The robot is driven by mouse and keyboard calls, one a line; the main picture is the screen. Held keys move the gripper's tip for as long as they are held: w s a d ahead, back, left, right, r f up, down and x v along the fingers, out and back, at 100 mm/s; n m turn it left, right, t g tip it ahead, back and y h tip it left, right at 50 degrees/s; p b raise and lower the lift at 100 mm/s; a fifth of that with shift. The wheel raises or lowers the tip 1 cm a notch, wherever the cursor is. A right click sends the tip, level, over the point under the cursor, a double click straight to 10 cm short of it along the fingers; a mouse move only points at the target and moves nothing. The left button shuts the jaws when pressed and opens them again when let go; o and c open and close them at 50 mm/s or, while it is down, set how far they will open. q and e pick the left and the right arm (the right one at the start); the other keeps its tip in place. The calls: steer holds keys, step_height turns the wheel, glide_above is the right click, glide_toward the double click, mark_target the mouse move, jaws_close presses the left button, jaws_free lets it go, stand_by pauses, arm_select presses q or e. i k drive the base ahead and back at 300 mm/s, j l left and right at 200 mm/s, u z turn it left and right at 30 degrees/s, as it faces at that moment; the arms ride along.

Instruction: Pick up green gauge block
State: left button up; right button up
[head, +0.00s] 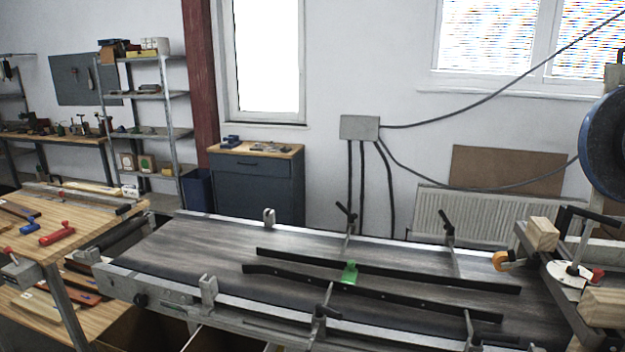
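A small bright green block (349,272), which looks like the green gauge block, is on the grey conveyor belt (200,245). It stands between two long black guide rails, close to the near rail (400,297), which may hide its lower edge. The far rail (385,268) runs just behind it. Neither of my grippers shows in the head view, so nothing of mine is seen at the block.
Clamp posts with black handles (447,222) rise along the conveyor's sides. A wooden bench (90,225) with tools stands at the left. Wooden blocks (543,234) and a machine crowd the right end. The belt's left part is clear.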

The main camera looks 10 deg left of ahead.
mark_target(350, 275)
steer(key=u, duration=1.95)
steer(key=z, duration=1.75)
steer(key=i+u, duration=0.3)
steer(key=i+j+u, duration=0.1)
steer(key=i+u, duration=0.2)
steer(key=k, duration=0.05)
